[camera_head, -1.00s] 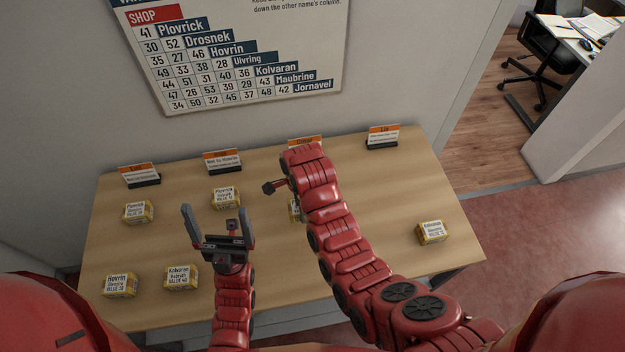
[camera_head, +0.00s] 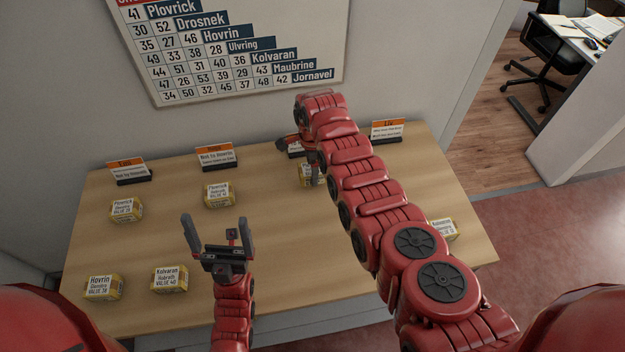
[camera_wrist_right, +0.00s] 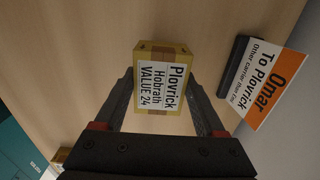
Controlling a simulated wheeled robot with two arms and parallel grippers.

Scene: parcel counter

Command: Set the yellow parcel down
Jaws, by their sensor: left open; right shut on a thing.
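The yellow parcel (camera_head: 305,174), labelled Plovrick, Hobrath, VALUE 24, is partly hidden behind my right arm in the head view. In the right wrist view the parcel (camera_wrist_right: 163,78) sits between the fingertips of my right gripper (camera_wrist_right: 163,95), which is shut on it. The gripper is near the back of the counter (camera_head: 260,210), close to the Omar sign (camera_wrist_right: 268,88). I cannot tell whether the parcel touches the counter. My left gripper (camera_head: 220,232) is open and empty over the front left part of the counter.
Other yellow parcels stand on the counter: two at the front left (camera_head: 103,287) (camera_head: 170,279), two behind them (camera_head: 126,210) (camera_head: 218,194), and one at the right (camera_head: 442,229), partly behind my arm. Signs (camera_head: 216,157) line the back edge. A wall chart (camera_head: 230,50) hangs behind.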

